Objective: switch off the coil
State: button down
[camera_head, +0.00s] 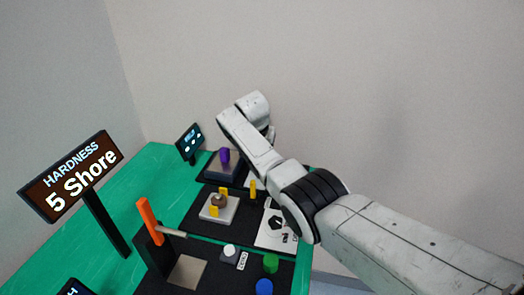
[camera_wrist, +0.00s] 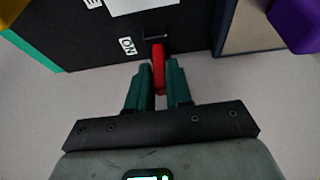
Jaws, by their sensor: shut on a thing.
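In the wrist view my gripper (camera_wrist: 158,82) has its two green fingers on either side of a red switch lever (camera_wrist: 158,66). The fingers are shut on the lever. Whether an "OFF" label is on the panel cannot be seen. In the head view my arm hides the fingers and the lever. I cannot tell which thing is the coil.
In the head view, a purple object (camera_head: 225,155), yellow blocks and an orange upright (camera_head: 149,221) stand on black mats on the green table (camera_head: 105,207). A "HARDNESS 5 Shore" sign (camera_head: 72,177) stands left. In the wrist view a purple piece (camera_wrist: 298,22) is near, upper right.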

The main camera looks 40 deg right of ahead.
jog(key=c, duration=1.1)
grip_release()
jog(key=v, duration=1)
jog(key=shift+a+r+p, duration=0.15)
jog(key=shift+r+p, duration=0.2)
jog(key=shift+p, duration=0.05)
